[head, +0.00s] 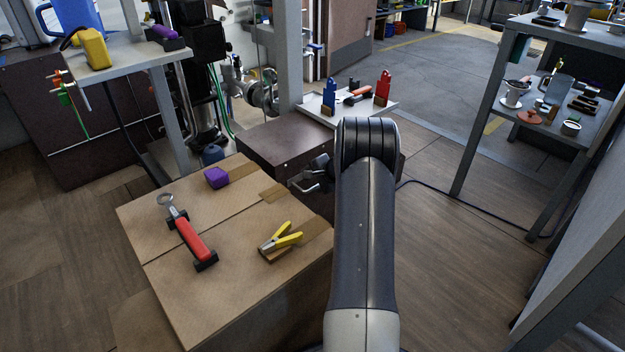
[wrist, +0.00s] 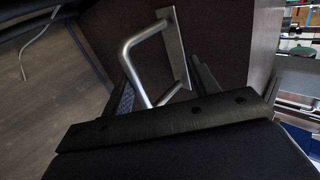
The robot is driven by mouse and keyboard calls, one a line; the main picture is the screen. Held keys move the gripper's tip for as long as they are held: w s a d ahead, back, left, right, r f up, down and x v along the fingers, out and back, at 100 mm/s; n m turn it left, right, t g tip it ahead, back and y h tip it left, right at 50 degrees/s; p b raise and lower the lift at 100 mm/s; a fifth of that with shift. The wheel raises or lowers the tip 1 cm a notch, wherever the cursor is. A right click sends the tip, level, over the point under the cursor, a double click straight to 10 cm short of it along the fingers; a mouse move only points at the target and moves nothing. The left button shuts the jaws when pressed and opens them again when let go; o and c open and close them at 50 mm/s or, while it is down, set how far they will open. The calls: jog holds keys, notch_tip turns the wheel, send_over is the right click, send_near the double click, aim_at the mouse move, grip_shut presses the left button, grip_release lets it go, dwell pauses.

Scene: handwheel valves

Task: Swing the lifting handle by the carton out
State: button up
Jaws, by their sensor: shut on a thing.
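The lifting handle (head: 304,187) is a silver bent bar on the side of a dark brown box (head: 285,146), beside the cardboard carton (head: 150,235). In the wrist view the handle (wrist: 129,58) stands out from its metal mounting plate (wrist: 174,48) on the dark face. My gripper (head: 318,172) is at the handle, partly hidden behind my arm in the head view. In the wrist view my gripper (wrist: 165,88) has one finger on each side of the handle and is shut on it. The exact contact is hidden by the gripper body.
On the carton lie a red-handled tool (head: 193,240), yellow pliers (head: 283,238) and a purple block (head: 216,177). A small white shelf (head: 350,108) with tools is behind the box. A shelf rack (head: 480,110) stands at right. Wooden floor (head: 460,260) is open between.

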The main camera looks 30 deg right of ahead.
jog(key=shift+s+d+r, duration=0.15)
jog(key=shift+s+r, duration=0.2)
jog(key=shift+r, duration=0.25)
jog(key=shift+s+d+r, duration=0.1)
jog(key=shift+s+r, duration=0.2)
jog(key=shift+r, duration=0.3)
jog(key=shift+s+r, duration=0.25)
jog(key=shift+r, duration=0.05)
jog(key=shift+c, duration=0.9)
jog(key=shift+s+f+v, duration=0.1)
jog(key=shift+v, duration=0.75)
jog(key=shift+s+f+v, duration=0.1)
jog(key=shift+f+v, duration=0.05)
jog(key=shift+v, duration=0.7)
jog(key=a+p+v, duration=0.1)
jog(key=p+v, duration=0.2)
jog(key=v, duration=0.7)
jog(key=shift+s+d+r+p, duration=0.3)
jog(key=shift+d+r+p, duration=0.05)
jog(key=shift+d, duration=0.15)
jog(key=shift+f, duration=0.1)
